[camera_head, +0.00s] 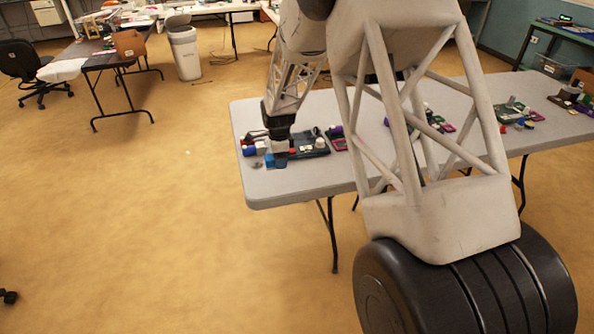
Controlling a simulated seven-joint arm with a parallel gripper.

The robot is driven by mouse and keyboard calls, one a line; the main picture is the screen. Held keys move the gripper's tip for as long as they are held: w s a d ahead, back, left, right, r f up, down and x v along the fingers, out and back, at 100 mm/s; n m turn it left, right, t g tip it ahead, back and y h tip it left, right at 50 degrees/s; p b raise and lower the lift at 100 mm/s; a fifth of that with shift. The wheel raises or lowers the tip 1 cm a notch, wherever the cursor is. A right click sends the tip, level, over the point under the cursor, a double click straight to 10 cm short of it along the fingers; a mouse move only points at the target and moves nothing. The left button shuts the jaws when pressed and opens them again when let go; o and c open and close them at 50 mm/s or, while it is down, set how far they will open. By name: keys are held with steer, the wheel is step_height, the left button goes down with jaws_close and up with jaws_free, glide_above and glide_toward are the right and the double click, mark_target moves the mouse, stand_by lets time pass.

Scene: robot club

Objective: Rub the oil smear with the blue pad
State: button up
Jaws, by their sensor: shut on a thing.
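My gripper (279,143) points down over the left end of the grey table (300,186). It is shut on the blue pad (276,161), which shows below the fingers close to the tabletop. I cannot tell whether the pad touches the table. A small dark grey patch (257,164) just left of the pad may be the oil smear; it is too small to be sure. Whether more of it lies under the pad is hidden.
Small blue and white items (255,150) sit close left of my gripper. A dark tray-like board with parts (311,146) lies to its right. Colourful parts (518,114) lie further right. My arm hides the table's middle. The table's front left strip is bare.

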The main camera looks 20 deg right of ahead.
steer(key=w+a+r, duration=0.1)
steer(key=w+a, duration=0.8)
steer(key=shift+w+r, duration=0.25)
steer(key=shift+w, duration=0.05)
